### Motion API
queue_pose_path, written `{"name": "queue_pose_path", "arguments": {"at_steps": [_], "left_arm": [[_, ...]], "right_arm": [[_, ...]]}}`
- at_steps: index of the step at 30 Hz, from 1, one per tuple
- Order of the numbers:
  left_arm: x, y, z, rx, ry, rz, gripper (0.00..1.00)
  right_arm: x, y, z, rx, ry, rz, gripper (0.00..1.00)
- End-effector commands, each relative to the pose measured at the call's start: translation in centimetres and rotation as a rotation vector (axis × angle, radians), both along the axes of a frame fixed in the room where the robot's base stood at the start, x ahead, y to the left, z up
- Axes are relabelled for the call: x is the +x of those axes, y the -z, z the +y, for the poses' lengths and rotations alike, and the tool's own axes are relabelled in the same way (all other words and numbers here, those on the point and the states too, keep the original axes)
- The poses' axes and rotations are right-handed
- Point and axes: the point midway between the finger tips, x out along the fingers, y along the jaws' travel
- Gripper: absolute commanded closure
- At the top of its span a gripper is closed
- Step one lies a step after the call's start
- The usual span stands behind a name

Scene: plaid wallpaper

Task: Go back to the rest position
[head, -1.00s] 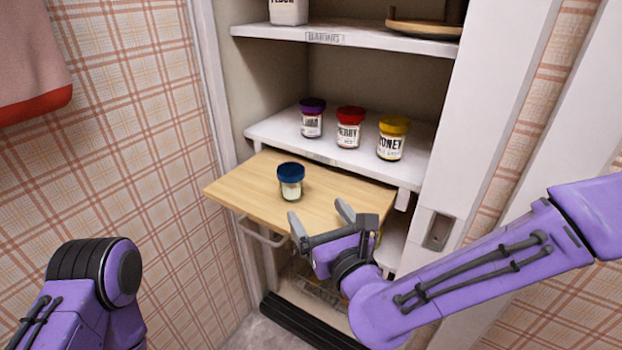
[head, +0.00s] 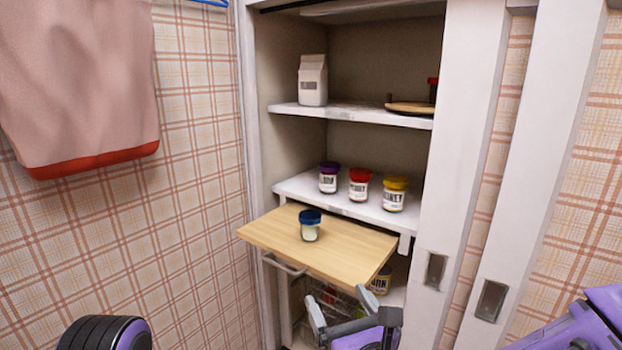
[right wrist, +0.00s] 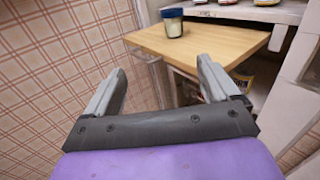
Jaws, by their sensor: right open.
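My right gripper (head: 343,318) is open and empty, below and in front of the pull-out wooden board. Its two grey fingers stand apart in the right wrist view (right wrist: 160,88), with nothing between them. Of my left arm only a rounded purple and black link shows at the lower left of the head view; its gripper is out of the picture. A jar with a blue lid (head: 310,226) stands upright on the wooden board (head: 350,254), apart from my right gripper. The jar also shows in the right wrist view (right wrist: 172,22).
Jars with purple (head: 328,178), red (head: 359,184) and yellow (head: 395,194) lids stand on the middle cupboard shelf. A white carton (head: 313,80) and a round wooden tray (head: 410,108) are above. Another jar (head: 381,280) is under the board. A pink towel (head: 75,80) hangs left.

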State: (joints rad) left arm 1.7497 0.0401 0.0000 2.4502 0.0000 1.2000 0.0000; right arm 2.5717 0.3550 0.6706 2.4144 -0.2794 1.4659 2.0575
Motion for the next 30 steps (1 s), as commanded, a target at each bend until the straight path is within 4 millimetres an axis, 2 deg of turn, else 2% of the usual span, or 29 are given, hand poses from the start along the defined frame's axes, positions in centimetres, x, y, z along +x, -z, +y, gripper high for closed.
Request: {"name": "queue_pose_path", "arguments": {"at_steps": [8,13,17,19,22,25,27,29,30], "left_arm": [[0.1,0.0,0.0,0.000,0.000,-0.001,0.62],[0.0,0.0,0.0,0.001,0.000,-0.001,0.62],[0.0,0.0,0.0,0.000,0.000,0.000,0.62],[0.0,0.0,0.0,0.000,0.000,0.000,0.62],[0.0,0.0,0.0,0.000,0.000,0.000,0.62],[0.0,0.0,0.0,0.000,0.000,0.000,0.62],[0.0,0.0,0.0,0.000,0.000,0.000,0.62],[0.0,0.0,0.0,0.000,0.000,0.000,0.62],[0.0,0.0,0.0,0.000,0.000,0.000,0.62]], "right_arm": [[0.0,0.2,0.6,-0.227,-0.018,-0.063,0.12],[0.0,0.8,0.4,-0.436,-0.022,-0.107,0.12],[0.3,2.4,-0.6,-0.685,-0.022,-0.134,0.12],[0.4,4.1,-1.5,-0.850,-0.033,-0.136,0.12],[0.1,8.5,-3.4,-1.152,-0.081,-0.108,0.12],[-1.3,15.6,-6.7,-1.533,-0.216,-0.035,0.12],[-3.4,20.9,-9.5,-1.785,-0.367,0.024,0.12],[-5.9,25.2,-12.0,-1.963,-0.520,0.075,0.12],[-7.7,27.8,-13.6,-2.060,-0.628,0.106,0.12]]}}
